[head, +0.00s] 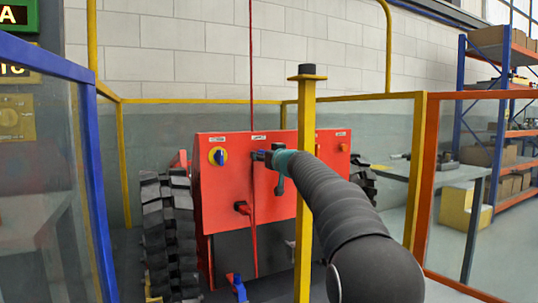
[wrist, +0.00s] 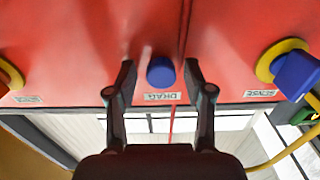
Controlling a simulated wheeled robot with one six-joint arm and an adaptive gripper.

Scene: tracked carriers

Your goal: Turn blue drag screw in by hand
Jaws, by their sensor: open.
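The blue drag screw (wrist: 161,71) is a round blue knob on the red panel (wrist: 60,50), beside an upside-down DRAG label (wrist: 161,96) in the wrist view. My gripper (wrist: 159,66) is open, with one dark finger on each side of the screw and a visible gap to each. Whether the fingertips reach around it in depth I cannot tell. In the head view my gripper (head: 268,157) is at the upper middle of the red panel (head: 225,190), and the screw cannot be made out clearly there.
A blue switch on a yellow collar (wrist: 290,72), labelled SENSE, sits right in the wrist view; it is left of my gripper in the head view (head: 217,156). A yellow post (head: 305,225) stands close to my arm. A red lever (head: 241,207) is below. Dark tracks (head: 168,235) flank the panel.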

